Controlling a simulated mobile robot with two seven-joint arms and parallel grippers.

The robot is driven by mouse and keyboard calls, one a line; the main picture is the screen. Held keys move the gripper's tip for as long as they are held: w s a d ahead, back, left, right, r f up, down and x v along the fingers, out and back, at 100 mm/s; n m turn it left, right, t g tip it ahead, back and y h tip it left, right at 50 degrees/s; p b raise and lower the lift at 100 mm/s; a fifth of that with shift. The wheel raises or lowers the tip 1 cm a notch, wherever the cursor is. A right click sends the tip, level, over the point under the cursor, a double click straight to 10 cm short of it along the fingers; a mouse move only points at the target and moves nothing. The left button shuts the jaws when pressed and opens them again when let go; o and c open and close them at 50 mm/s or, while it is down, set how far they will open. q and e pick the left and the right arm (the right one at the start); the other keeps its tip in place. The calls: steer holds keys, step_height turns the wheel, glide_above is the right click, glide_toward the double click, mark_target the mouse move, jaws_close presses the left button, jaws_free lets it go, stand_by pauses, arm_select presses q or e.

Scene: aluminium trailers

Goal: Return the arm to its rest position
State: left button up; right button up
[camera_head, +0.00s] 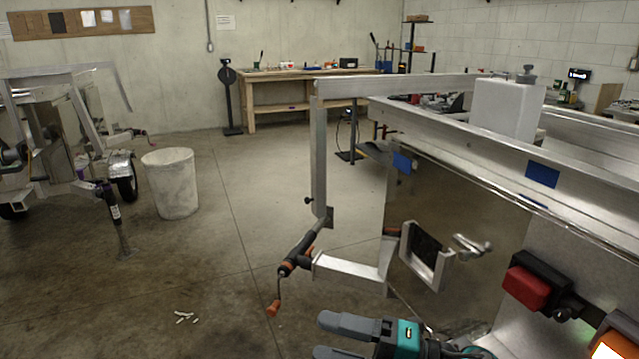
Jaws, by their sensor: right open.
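My right gripper (322,336) shows at the bottom edge of the head view, right of centre. Its two grey fingers point left and stand apart, with nothing between them. The lower finger is partly cut off by the picture's edge. The teal part of its body shows behind the fingers. The gripper appears in front of the near aluminium trailer (345,272) and below its crank jack (297,254). I cannot tell how far it is from them. My left gripper is not in view.
A red lamp (524,288) and a metal latch (471,246) are on the near trailer. A white bin (170,184) and another trailer (120,163) stand at left. A wooden workbench (300,74) stands at the back. The floor left of the jack is mostly clear.

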steer(key=s+d+f+m+t+h, duration=0.2)
steer(key=d+f+m+t+h, duration=0.2)
steer(key=m, duration=0.9)
steer(key=s+d+f+m+t+h, duration=0.3)
steer(key=d+f+m+t+h, duration=0.1)
steer(key=d+f+m+h, duration=0.5)
step_height(320, 180, down, 4)
steer(key=m+h, duration=0.2)
steer(key=m, duration=0.2)
steer(key=shift+d+r+t, duration=0.15)
steer(key=shift+r+t, duration=0.05)
steer(key=shift+t, duration=0.2)
steer(key=s+f+m+g, duration=0.1)
steer(key=s, duration=0.1)
steer(key=s+d+f+m+g+h, duration=0.1)
steer(key=s+f, duration=0.1)
steer(key=s+d+f+m+g, duration=0.1)
steer(key=s+f, duration=0.1)
steer(key=shift+f, duration=0.15)
steer(key=shift+c, duration=0.2)
